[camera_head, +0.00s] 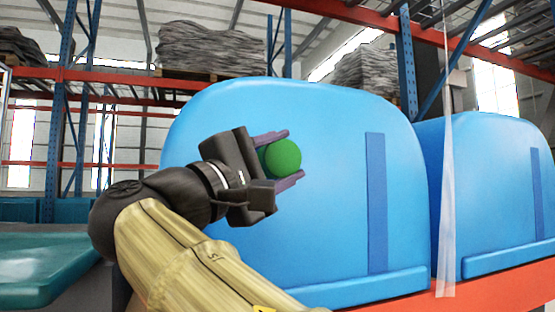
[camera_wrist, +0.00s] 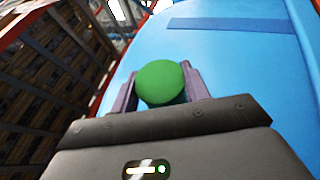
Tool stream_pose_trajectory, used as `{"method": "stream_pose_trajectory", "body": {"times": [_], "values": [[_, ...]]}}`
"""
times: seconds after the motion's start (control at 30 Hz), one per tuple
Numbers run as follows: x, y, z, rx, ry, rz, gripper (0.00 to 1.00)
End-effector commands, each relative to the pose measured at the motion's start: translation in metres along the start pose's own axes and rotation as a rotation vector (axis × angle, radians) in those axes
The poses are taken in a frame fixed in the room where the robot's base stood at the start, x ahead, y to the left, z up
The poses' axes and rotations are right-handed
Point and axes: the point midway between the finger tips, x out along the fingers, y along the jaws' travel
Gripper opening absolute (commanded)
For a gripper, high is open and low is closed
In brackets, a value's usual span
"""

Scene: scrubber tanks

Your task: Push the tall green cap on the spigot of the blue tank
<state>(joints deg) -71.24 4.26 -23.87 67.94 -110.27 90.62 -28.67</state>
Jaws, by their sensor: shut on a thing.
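The green cap (camera_head: 281,158) is a round, bright green piece in front of the large blue tank (camera_head: 330,130). My gripper (camera_head: 279,160) reaches in from the left with its two purple-grey fingers around the cap, one above and one below in the head view. In the wrist view the green cap (camera_wrist: 161,82) sits between the two fingers of my gripper (camera_wrist: 161,88), with the blue tank (camera_wrist: 225,60) behind. The gripper is shut on the cap. The spigot is hidden, so I cannot tell how the cap sits on it.
A second blue tank (camera_head: 485,190) stands at the right on the orange shelf beam (camera_head: 490,290). A translucent strip (camera_head: 447,150) hangs between the tanks. A teal surface (camera_head: 45,265) is at lower left. Wrapped stacks (camera_head: 210,48) lie on the rack above.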

Motion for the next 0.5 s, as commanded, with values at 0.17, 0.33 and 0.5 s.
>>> {"method": "stream_pose_trajectory", "body": {"times": [0.17, 0.33, 0.5], "values": [[0.001, 0.000, -0.002, -0.001, -0.001, 0.001, 0.23], [0.003, 0.001, -0.006, -0.001, -0.001, 0.001, 0.23], [0.004, 0.001, -0.011, -0.001, 0.001, 0.001, 0.23]]}}
